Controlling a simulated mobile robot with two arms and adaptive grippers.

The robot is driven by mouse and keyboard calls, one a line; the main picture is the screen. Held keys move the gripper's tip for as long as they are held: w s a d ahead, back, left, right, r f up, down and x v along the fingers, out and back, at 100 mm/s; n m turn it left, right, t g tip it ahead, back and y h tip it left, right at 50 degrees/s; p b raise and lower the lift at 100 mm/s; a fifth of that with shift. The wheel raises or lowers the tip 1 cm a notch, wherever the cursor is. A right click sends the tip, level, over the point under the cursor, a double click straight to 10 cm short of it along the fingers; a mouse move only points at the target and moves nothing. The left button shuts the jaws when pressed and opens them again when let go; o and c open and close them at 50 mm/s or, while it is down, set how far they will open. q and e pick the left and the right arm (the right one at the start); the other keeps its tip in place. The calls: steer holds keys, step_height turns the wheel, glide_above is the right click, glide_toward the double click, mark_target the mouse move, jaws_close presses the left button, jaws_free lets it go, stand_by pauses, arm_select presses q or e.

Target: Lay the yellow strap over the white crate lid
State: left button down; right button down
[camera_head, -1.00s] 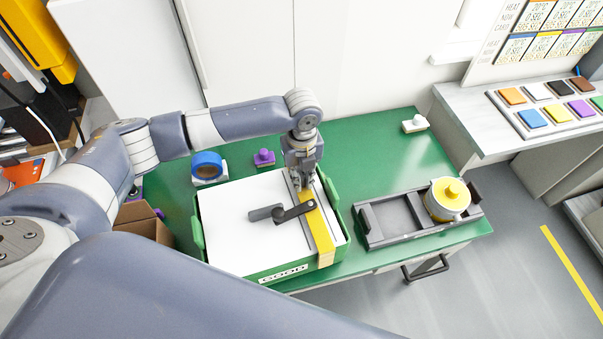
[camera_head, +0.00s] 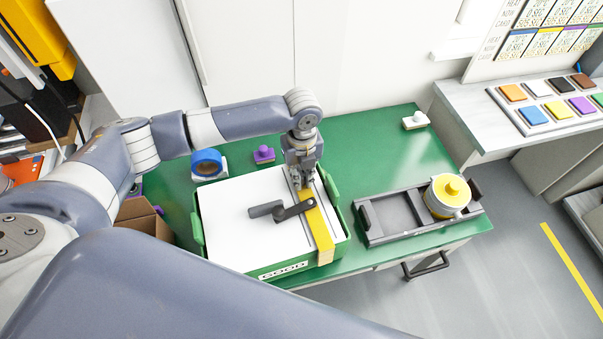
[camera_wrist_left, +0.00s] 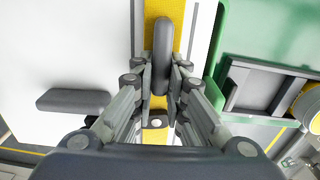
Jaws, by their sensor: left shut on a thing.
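The yellow strap (camera_head: 318,227) runs across the right part of the white crate lid (camera_head: 235,218), and its near end hangs down over the crate's front edge. In the left wrist view the strap (camera_wrist_left: 150,20) passes between the fingers (camera_wrist_left: 160,95). The fingertip contact is partly hidden. My right gripper is out of view.
The green crate (camera_head: 250,272) stands on a green table (camera_head: 400,150). A grey tray (camera_head: 385,218) with a yellow-topped canister (camera_head: 448,195) is to the right. Blue tape (camera_head: 207,162) and a purple-knobbed block (camera_head: 264,154) stand behind the crate.

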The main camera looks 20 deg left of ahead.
arm_select(q)
steer(key=shift+f, duration=0.2)
steer(key=c, duration=1.5)
jaws_free()
steer(key=shift+c, duration=0.2)
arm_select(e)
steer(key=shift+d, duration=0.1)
arm_select(q)
step_height(320, 180, up, 12)
